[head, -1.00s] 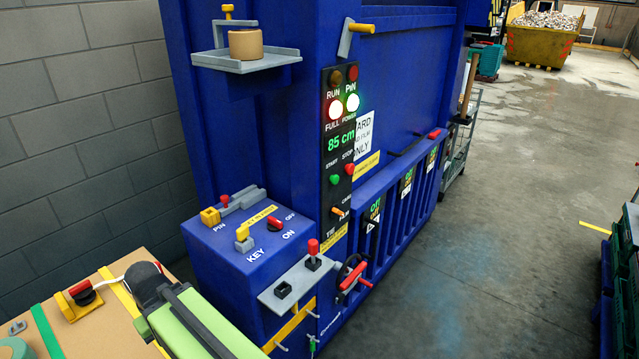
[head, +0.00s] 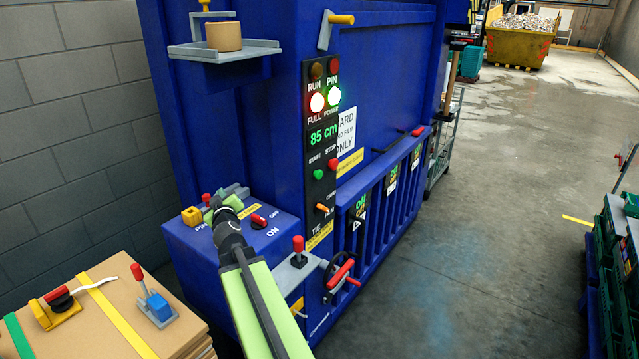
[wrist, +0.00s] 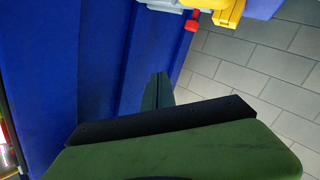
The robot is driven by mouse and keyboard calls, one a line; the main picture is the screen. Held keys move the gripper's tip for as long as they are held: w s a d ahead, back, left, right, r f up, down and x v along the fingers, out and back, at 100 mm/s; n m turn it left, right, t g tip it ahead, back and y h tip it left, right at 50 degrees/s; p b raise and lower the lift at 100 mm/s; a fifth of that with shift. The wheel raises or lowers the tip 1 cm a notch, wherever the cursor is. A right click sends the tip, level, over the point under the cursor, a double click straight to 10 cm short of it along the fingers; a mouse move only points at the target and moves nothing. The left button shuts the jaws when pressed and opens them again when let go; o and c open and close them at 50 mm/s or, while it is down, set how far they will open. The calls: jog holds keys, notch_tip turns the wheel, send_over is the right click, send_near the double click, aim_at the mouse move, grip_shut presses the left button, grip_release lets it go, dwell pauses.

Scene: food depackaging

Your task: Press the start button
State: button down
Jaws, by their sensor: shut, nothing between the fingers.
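The green start button (head: 318,174) sits under the START label on the dark control panel (head: 319,200) of the blue machine. The red stop button (head: 333,165) is just to its right. My gripper (head: 222,207) is shut and empty over the machine's blue side box, left of and lower than the start button and apart from it. My arm hides part of that box, including the KEY label. In the wrist view my gripper (wrist: 160,85) shows against blue metal; the start button is not seen there.
A red-topped lever (head: 298,250) and a red-handled wheel (head: 340,273) stand right of my arm, below the panel. A shelf with a tan roll (head: 224,36) juts out above.

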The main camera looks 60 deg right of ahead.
jog(key=s+d+h+b, duration=0.1)
jog(key=s+d, duration=0.4)
jog(key=d, duration=0.3)
jog(key=s+d+h+b, duration=0.1)
jog(key=s+d+b, duration=0.1)
jog(key=s+d, duration=0.5)
jog(key=n+h+b, duration=0.2)
send_near(318, 175)
jog(key=s+d, duration=0.6)
jog(key=d, duration=0.1)
jog(key=shift+s+d+r+g, duration=0.1)
jog(key=shift+s+r+g, duration=0.05)
jog(key=shift+g, duration=0.25)
jog(key=w, duration=0.9)
jog(key=shift+w, duration=0.4)
